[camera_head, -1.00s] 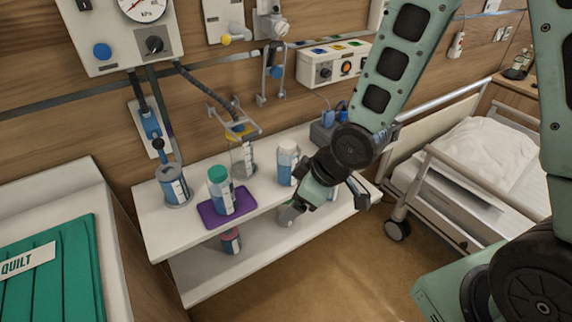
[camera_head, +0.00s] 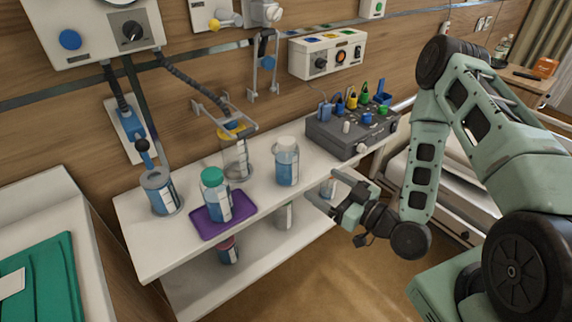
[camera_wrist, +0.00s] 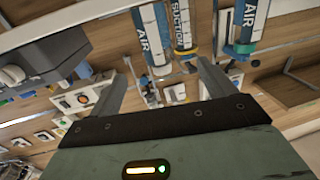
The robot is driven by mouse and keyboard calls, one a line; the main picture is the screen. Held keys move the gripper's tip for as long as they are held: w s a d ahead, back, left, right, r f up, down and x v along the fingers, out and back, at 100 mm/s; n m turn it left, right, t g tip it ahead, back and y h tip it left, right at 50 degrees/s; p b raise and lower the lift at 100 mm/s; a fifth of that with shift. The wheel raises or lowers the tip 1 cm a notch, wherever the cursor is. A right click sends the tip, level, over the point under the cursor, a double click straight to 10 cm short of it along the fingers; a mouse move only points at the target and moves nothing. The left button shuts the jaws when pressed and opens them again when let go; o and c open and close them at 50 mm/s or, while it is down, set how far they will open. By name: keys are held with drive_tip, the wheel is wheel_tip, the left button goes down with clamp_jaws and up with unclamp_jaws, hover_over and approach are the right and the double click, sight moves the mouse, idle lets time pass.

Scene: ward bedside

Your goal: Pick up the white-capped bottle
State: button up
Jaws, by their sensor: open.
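The white-capped bottle (camera_head: 287,167) stands upright on the white upper shelf, with a blue band and a pale label. My gripper (camera_head: 322,187) is to its right and a little lower in the head view, at the shelf's front edge. Its two fingers are spread apart, pointing toward the shelf, and nothing is between them. The bottle is apart from the fingers.
A green-capped bottle (camera_head: 215,196) stands on a purple mat (camera_head: 208,230). A grey-topped canister (camera_head: 159,193) and a clear yellow-topped jar (camera_head: 235,158) stand nearby. A grey device (camera_head: 335,139) with coloured plugs sits at the right. The lower shelf (camera_head: 190,290) holds more bottles.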

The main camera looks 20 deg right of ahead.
sight(293, 165)
drive_tip(key=b+x, duration=0.5)
drive_tip(key=x, duration=0.1)
drive_tip(key=shift+f+b, duration=0.35)
drive_tip(key=shift+b, duration=0.05)
drive_tip(key=x, duration=0.2)
drive_tip(key=p+x, duration=0.1)
drive_tip(key=x, duration=0.1)
drive_tip(key=shift+r, duration=0.4)
drive_tip(key=shift+d+f+p+x, duration=0.15)
drive_tip(key=shift+p+x, duration=0.15)
drive_tip(key=shift+x, duration=0.75)
drive_tip(key=shift+d+p+x, duration=0.1)
drive_tip(key=shift+p+x, duration=0.2)
drive_tip(key=shift+x, duration=0.7)
drive_tip(key=shift+d+f+p+x, duration=0.15)
drive_tip(key=shift+p+x, duration=0.15)
drive_tip(key=shift+x, duration=0.75)
drive_tip(key=shift+w, duration=0.15)
drive_tip(key=c, duration=1.3)
drive_tip(key=shift+o, duration=0.2)
drive_tip(key=shift+r, duration=0.1)
